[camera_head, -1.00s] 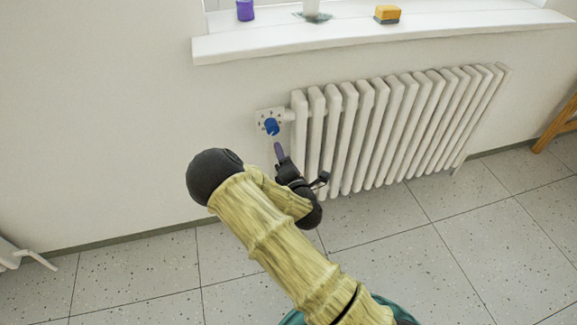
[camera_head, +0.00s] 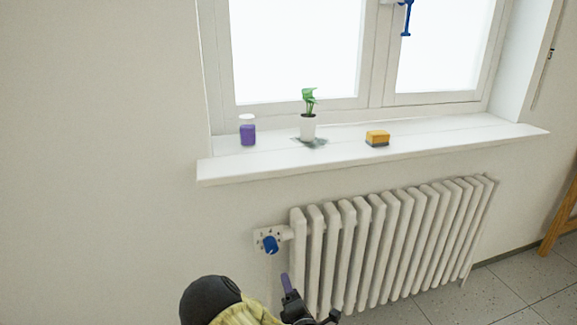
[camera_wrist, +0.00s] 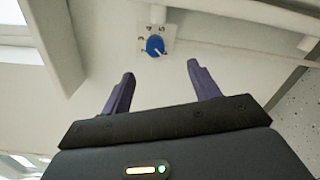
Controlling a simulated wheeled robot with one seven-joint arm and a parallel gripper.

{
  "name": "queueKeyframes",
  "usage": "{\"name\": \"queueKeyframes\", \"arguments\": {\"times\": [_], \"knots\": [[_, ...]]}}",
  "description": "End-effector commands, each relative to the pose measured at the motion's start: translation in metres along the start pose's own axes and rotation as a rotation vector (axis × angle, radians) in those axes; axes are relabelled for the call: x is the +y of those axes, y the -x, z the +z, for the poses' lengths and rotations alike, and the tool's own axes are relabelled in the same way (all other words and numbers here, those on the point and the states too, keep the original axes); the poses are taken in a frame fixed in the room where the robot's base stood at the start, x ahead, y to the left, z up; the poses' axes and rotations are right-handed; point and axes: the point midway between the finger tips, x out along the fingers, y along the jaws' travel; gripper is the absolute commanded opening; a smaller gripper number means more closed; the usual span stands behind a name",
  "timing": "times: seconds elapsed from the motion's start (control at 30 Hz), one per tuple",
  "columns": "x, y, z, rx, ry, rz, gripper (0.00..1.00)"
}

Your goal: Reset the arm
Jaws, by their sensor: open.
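My gripper (camera_head: 287,283) is at the bottom of the head view, in front of the wall just below the blue radiator knob (camera_head: 270,244). In the wrist view my gripper (camera_wrist: 160,80) shows two purple fingers spread apart with nothing between them. The blue knob (camera_wrist: 155,45) sits on its pale plate beyond the fingertips, apart from them. My arm is mostly cut off by the bottom edge of the head view.
A white radiator (camera_head: 390,250) stands right of the knob. Above it, the windowsill (camera_head: 370,152) holds a purple jar (camera_head: 247,134), a potted plant (camera_head: 308,127) and a yellow sponge (camera_head: 377,138). A wooden leg (camera_head: 562,222) stands at the right. The wall at left is bare.

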Motion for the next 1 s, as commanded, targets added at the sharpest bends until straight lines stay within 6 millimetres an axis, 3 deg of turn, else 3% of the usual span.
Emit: {"name": "queueKeyframes", "arguments": {"times": [0.27, 0.5, 0.77, 1.0], "knots": [[-0.023, 0.007, 0.058, -0.215, -0.452, -0.290, 0.61], [-0.031, 0.037, 0.087, -0.401, -0.890, -0.534, 0.61], [-0.015, 0.085, 0.101, -0.581, -1.291, -0.757, 0.61], [0.016, 0.143, 0.109, -0.757, -1.564, -0.936, 0.61]]}}
